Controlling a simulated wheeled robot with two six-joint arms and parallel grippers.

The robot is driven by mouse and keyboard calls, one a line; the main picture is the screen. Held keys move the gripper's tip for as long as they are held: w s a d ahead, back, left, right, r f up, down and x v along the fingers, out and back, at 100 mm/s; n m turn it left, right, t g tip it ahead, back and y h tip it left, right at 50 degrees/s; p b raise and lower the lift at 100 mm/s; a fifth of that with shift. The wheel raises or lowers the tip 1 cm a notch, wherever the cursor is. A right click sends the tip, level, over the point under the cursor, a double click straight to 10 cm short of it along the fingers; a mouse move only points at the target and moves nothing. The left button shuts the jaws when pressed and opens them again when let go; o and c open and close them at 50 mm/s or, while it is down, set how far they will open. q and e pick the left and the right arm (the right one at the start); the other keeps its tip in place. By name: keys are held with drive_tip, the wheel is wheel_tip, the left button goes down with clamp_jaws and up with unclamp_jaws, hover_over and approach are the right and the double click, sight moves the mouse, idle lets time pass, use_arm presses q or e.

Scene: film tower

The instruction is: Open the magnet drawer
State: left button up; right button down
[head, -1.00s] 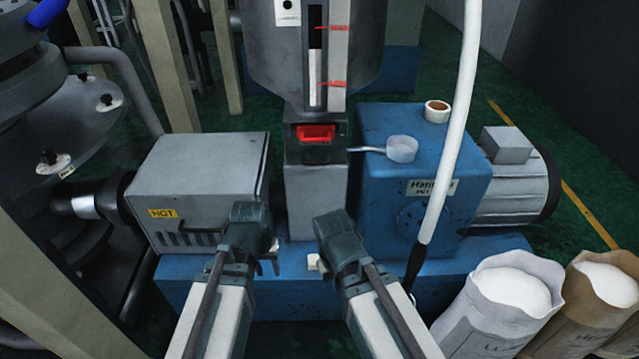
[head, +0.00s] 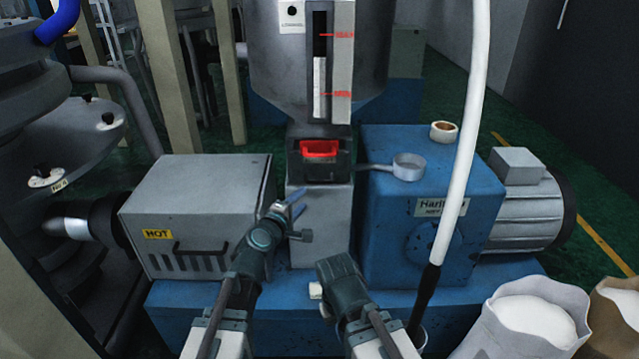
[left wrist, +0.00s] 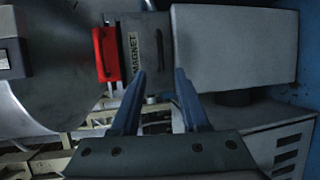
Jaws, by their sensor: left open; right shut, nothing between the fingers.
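My right gripper (head: 335,270) is shut and empty, low in front of the grey column.
A grey box marked HOT (head: 200,205) with a black handle stands left. A blue gearbox (head: 390,225) stands right, with a small round cup (head: 409,166) on an arm near the drawer. A white hose (head: 467,130) crosses in front. Open sacks (head: 530,320) stand lower right.

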sight(319, 183)
use_arm(q)
drive_tip(key=b+x, duration=0.2)
drive_tip(key=x, duration=1.1)
drive_tip(key=shift+w+d+f+b, duration=0.15)
drive_tip(key=shift+w+d+b, duration=0.05)
drive_tip(key=shift+w+b, duration=0.15)
drive_tip(key=shift+c, duration=0.3)
clamp_jaws()
idle(0.6)
